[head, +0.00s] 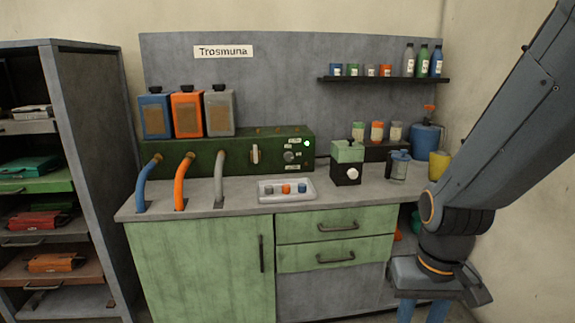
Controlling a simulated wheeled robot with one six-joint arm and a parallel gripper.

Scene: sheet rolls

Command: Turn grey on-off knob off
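A green control box (190,155) stands on the counter against the back panel. Near its right end is a small round grey knob (289,156) with pale labels above and below it. A green light (307,142) glows just above and right of this knob. A pale upright lever-like knob (255,154) sits to its left. The knob's exact pointer direction is too small to tell. My gripper (422,312) hangs at the lower right, in front of the counter and well away from the knob. Its two blue fingers are apart with nothing seen between them; their tips are cut off.
A white tray (263,197) with small coloured pieces lies before the box. A green-and-black grinder (347,153) with a white knob and a glass jar (399,168) stand to its right. Blue, orange and grey hoses (182,180) rise on the left. A shelf rack (88,130) stands far left.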

